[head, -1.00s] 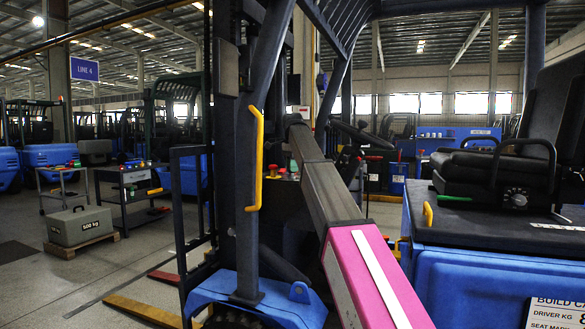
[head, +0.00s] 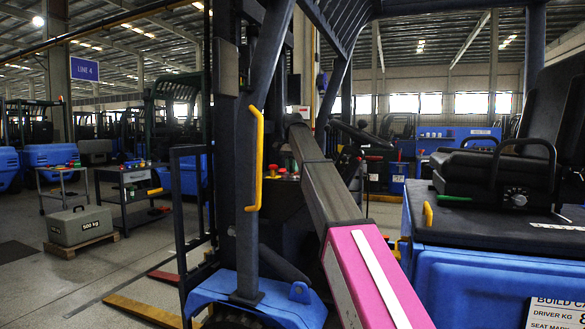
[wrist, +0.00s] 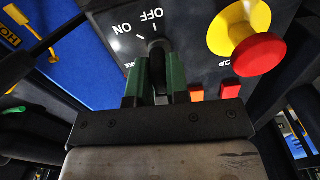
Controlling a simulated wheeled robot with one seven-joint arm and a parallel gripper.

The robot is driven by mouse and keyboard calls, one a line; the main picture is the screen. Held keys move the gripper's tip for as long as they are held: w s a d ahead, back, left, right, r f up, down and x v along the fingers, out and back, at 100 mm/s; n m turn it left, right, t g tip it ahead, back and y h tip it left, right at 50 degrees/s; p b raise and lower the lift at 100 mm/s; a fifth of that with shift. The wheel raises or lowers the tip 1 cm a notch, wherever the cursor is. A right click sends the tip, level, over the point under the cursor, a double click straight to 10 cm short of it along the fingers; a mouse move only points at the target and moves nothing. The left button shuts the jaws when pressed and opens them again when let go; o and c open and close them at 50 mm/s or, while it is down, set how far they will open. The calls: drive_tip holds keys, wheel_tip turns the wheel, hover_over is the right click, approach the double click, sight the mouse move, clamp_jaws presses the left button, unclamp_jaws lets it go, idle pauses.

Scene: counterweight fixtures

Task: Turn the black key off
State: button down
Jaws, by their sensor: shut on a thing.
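In the wrist view, the black key (wrist: 157,52) stands in a dark panel marked ON and OFF, with white tick marks beside the words. My gripper (wrist: 156,78) has its two green fingers on either side of the key and is shut on it. The fingers hide part of the key, and I cannot tell exactly which mark it points to. In the head view my arm reaches into the truck's cab, and neither the key nor my fingertips can be made out.
A red stop button (wrist: 262,54) on a yellow base sits right of the key. A red button (wrist: 230,89) and an orange one (wrist: 196,94) are below it. The truck's seat (head: 500,170) and yellow grab handle (head: 256,158) flank my arm.

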drive_tip(key=shift+n, duration=0.4)
drive_tip(key=c, duration=1.1)
unclamp_jaws()
drive_tip(key=shift+w, duration=0.1)
